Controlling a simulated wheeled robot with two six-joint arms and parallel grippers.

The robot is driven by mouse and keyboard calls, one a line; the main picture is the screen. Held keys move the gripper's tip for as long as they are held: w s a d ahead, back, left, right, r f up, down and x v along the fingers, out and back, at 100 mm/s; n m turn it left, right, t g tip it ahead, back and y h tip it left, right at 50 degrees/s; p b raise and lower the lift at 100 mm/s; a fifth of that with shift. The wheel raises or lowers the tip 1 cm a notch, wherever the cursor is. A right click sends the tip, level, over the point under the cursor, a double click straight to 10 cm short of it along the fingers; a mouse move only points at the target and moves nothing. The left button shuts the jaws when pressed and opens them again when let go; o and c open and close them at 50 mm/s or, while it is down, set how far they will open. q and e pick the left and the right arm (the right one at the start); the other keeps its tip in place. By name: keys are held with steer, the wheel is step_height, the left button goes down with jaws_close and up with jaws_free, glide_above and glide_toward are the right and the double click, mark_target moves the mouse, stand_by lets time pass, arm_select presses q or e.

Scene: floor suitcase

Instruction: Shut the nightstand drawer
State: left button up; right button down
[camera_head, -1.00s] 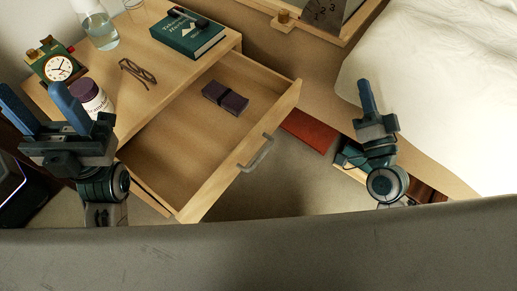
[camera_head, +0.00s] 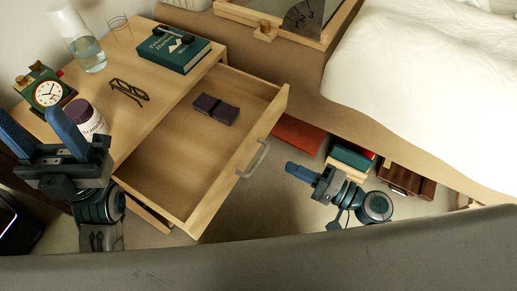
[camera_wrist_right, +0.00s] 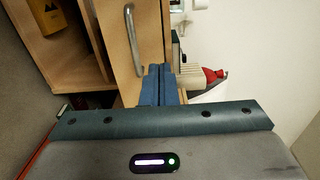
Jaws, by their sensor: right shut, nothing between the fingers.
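The nightstand drawer (camera_head: 187,150) stands pulled far out of the wooden nightstand (camera_head: 160,88) in the head view. It holds a dark purple wallet-like item (camera_head: 216,109). Its front carries a metal handle (camera_head: 253,158), which also shows in the right wrist view (camera_wrist_right: 131,38). My right gripper (camera_head: 291,168) is shut and empty, to the right of the drawer front and apart from the handle, with its fingers pointing toward the drawer. Its blue fingers show together in the right wrist view (camera_wrist_right: 158,86). My left gripper (camera_head: 42,132) is open and empty at the left, by the nightstand's near side.
On the nightstand top are a clock (camera_head: 46,90), a jar (camera_head: 86,118), a carafe (camera_head: 80,45), eyeglasses (camera_head: 129,91) and a green book (camera_head: 173,50). The bed (camera_head: 430,85) fills the right. Boxes and books (camera_head: 352,156) lie beneath it. Floor in front of the drawer is clear.

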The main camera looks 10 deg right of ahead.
mark_target(248, 146)
steer(key=x, duration=1)
steer(key=shift+w+a, duration=0.15)
steer(key=shift+a, duration=0.05)
steer(key=shift+w, duration=0.1)
